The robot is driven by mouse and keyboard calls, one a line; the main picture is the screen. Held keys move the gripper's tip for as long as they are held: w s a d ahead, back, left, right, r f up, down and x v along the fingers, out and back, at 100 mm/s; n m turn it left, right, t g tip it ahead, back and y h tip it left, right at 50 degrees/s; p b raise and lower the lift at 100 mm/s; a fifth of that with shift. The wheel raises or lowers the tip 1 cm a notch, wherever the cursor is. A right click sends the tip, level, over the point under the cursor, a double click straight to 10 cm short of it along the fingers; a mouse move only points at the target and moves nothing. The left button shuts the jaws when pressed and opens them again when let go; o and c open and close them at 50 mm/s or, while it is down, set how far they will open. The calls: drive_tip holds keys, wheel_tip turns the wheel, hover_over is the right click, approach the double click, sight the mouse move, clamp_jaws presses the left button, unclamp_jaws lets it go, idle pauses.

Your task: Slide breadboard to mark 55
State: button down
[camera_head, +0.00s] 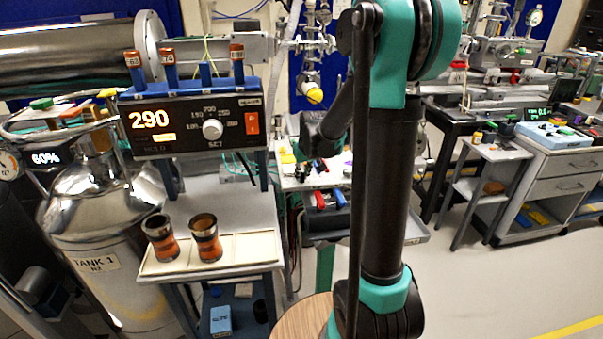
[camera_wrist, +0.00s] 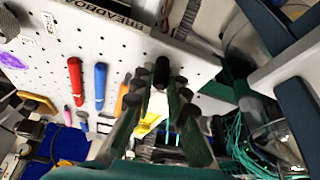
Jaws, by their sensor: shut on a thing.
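The breadboard (camera_wrist: 130,62) is a pale plate with rows of small holes across the upper part of the wrist view. My gripper (camera_wrist: 163,84) is shut on a black upright knob (camera_wrist: 162,68) at the breadboard. In the head view my gripper (camera_head: 309,148) is low over the pale bench behind my arm, which hides part of the board. Mark 55 cannot be read in either view.
Red (camera_wrist: 75,82) and blue (camera_wrist: 101,84) handles show beside the gripper. Green cables (camera_wrist: 255,150) hang at lower right. A heater box reading 290 (camera_head: 195,125), two copper-coloured cups (camera_head: 206,238) and a metal tank (camera_head: 95,215) stand left.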

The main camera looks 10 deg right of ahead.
drive_tip(key=c, duration=1.5)
unclamp_jaws()
drive_tip(key=v, duration=1.2)
